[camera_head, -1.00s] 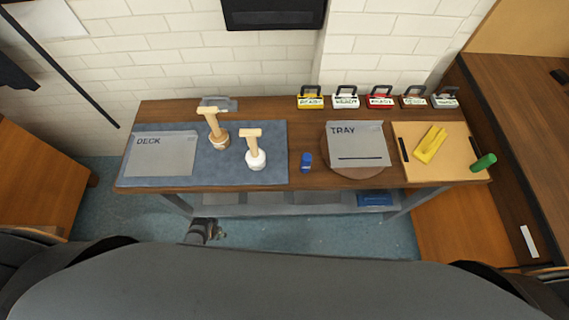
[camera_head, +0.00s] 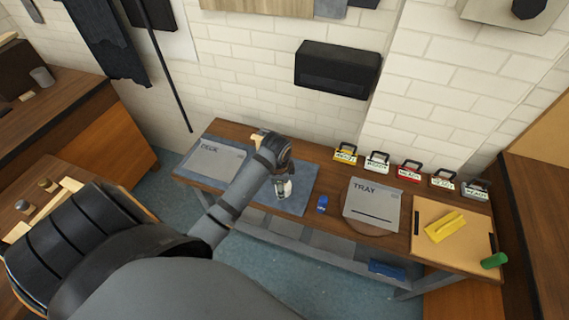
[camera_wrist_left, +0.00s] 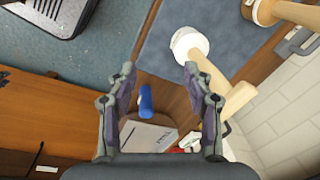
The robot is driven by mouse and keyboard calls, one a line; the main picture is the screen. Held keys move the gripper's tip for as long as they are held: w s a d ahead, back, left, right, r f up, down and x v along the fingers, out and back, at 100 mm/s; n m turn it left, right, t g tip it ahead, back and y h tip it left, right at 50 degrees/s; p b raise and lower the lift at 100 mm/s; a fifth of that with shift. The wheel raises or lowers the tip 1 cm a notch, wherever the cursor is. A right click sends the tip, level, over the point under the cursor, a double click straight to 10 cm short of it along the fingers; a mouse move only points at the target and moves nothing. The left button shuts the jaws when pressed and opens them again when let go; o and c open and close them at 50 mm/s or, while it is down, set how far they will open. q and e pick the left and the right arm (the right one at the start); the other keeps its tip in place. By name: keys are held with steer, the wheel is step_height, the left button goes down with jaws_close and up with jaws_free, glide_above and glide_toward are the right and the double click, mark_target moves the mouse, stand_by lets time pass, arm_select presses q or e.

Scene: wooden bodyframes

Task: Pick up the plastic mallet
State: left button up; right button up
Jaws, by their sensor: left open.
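The white-headed mallet, which looks like the plastic one, stands on the blue mat (camera_head: 292,203) on its head; in the left wrist view its white head (camera_wrist_left: 187,42) and pale wooden handle (camera_wrist_left: 238,100) show just right of my fingers. My left gripper (camera_wrist_left: 159,68) is open, with nothing between its fingers. In the head view my left arm reaches over the mat and hides most of both mallets. A second mallet (camera_wrist_left: 262,12) with a wooden head is at the top right of the wrist view. My right gripper is not in view.
A blue object (camera_head: 322,203) stands between the mat and the grey TRAY panel (camera_head: 372,200). Several labelled padlock-like blocks (camera_head: 377,162) line the bench's back edge by the brick wall. A yellow tool (camera_head: 444,227) and a green cylinder (camera_head: 494,261) are at the right.

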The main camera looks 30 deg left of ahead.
arm_select(q)
steer(key=w+a+r+m, duration=0.1)
steer(key=w+r+m, duration=0.1)
steer(key=r, duration=0.1)
steer(key=w+r+m+g, duration=0.1)
steer(key=w+r+m, duration=0.1)
steer(key=r, duration=0.1)
steer(key=w+a+r+m, duration=0.1)
steer(key=w+r+m, duration=0.1)
steer(key=r, duration=0.2)
steer(key=shift+w+a+r, duration=0.1)
steer(key=shift+a, duration=0.3)
steer(key=shift+f, duration=0.3)
step_height(320, 180, down, 5)
steer(key=b, duration=0.5)
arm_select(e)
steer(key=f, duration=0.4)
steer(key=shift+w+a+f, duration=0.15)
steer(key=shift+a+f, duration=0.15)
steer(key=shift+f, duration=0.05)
